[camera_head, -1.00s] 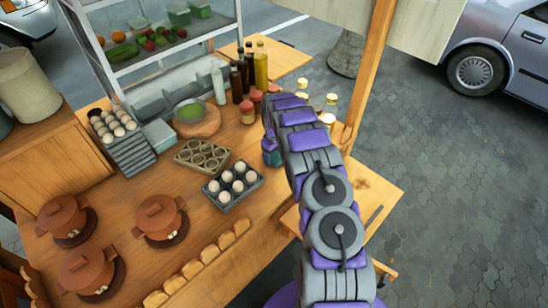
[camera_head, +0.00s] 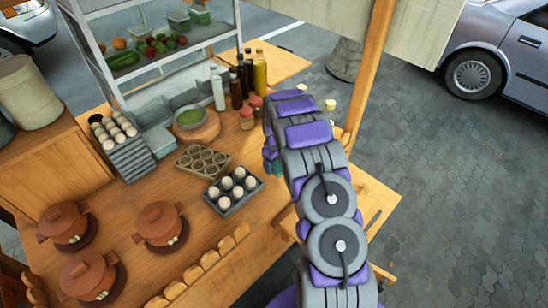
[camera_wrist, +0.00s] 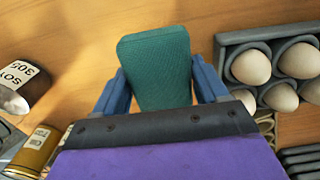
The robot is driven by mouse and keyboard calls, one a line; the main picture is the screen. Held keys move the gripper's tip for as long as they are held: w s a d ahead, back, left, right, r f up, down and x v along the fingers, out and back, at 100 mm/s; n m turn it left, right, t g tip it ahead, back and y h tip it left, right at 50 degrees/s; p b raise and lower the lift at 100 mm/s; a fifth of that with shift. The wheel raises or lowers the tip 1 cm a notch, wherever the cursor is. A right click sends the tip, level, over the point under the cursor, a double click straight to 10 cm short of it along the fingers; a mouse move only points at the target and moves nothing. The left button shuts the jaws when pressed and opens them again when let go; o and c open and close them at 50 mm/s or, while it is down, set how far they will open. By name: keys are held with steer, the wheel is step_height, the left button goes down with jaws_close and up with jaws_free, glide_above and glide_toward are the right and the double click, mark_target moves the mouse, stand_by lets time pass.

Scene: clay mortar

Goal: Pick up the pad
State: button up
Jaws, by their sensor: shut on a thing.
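The pad, a green textured block with rounded corners (camera_wrist: 157,65), sits between the two blue fingers of my gripper (camera_wrist: 160,82) in the wrist view. My gripper is shut on it, with one finger along each side. The wooden counter lies beyond the pad; I cannot tell the gap between them. In the head view my gripper (camera_head: 271,160) is small, at the end of my arm and right of the egg tray. Only a bit of teal shows there, and my arm hides much of that area.
The dark egg tray (camera_head: 246,200) holds several white eggs. An empty moulded tray (camera_head: 203,161) lies behind it. Bottles (camera_head: 236,88) and red jars (camera_head: 247,118) stand behind my gripper. Clay pots (camera_head: 160,222) fill the near left. Bare counter (camera_head: 150,190) lies between.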

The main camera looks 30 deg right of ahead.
steer(key=s+a, duration=0.1)
steer(key=s, duration=0.2)
steer(key=s+a, duration=0.1)
steer(key=s, duration=0.3)
steer(key=s+a+r+p, duration=0.1)
steer(key=s, duration=0.2)
steer(key=shift+s, duration=0.35)
